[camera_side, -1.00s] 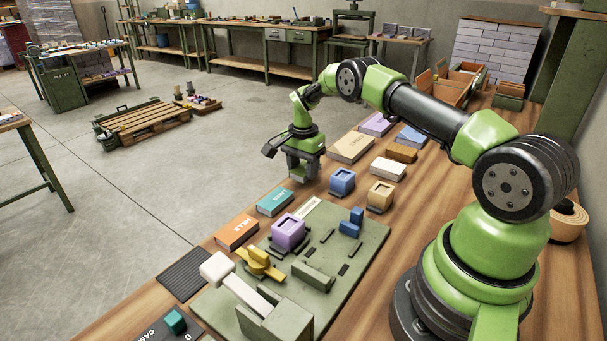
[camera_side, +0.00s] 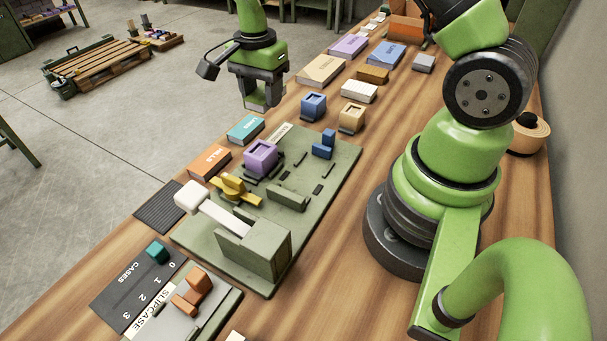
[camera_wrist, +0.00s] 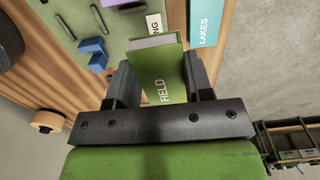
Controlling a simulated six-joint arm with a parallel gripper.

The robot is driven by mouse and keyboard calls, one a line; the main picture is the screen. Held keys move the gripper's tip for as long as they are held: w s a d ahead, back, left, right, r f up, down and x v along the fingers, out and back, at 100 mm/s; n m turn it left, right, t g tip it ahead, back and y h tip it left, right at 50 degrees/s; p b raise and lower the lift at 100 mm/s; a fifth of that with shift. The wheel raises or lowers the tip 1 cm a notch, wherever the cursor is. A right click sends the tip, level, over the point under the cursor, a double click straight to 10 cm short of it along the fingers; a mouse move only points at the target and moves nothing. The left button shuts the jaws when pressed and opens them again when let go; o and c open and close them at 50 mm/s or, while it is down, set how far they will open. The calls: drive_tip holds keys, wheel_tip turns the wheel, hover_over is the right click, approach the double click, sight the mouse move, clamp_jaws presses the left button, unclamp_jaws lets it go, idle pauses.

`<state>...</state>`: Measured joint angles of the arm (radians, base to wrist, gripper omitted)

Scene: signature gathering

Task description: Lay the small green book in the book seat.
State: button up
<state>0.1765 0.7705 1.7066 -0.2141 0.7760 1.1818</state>
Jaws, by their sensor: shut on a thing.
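In the wrist view the small green book (camera_wrist: 158,70), marked FIELD, is between the two fingers of my gripper (camera_wrist: 157,75), which is shut on it. Its pale page edge shows at the far end. In the side view my gripper (camera_side: 262,100) points down, raised near the table's left edge, left of a blue block. The book is hard to make out there. A green board (camera_side: 310,190) lies nearer the camera, with slots, low ribs and a white label. I cannot tell for sure which part of it is the book seat.
On the board stand a purple block (camera_side: 261,155), a blue stepped piece (camera_side: 324,146), a yellow part (camera_side: 233,187) and a white-handled lever (camera_side: 213,210). A teal LAKES book (camera_side: 245,129) and an orange book (camera_side: 211,162) lie along its left side. More books and blocks lie behind.

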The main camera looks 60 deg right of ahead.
hover_over(301, 183)
wheel_tip(301, 183, down, 9)
drive_tip(key=shift+f, duration=0.1)
idle(0.5)
drive_tip(key=shift+f, duration=0.15)
drive_tip(key=o, duration=0.9)
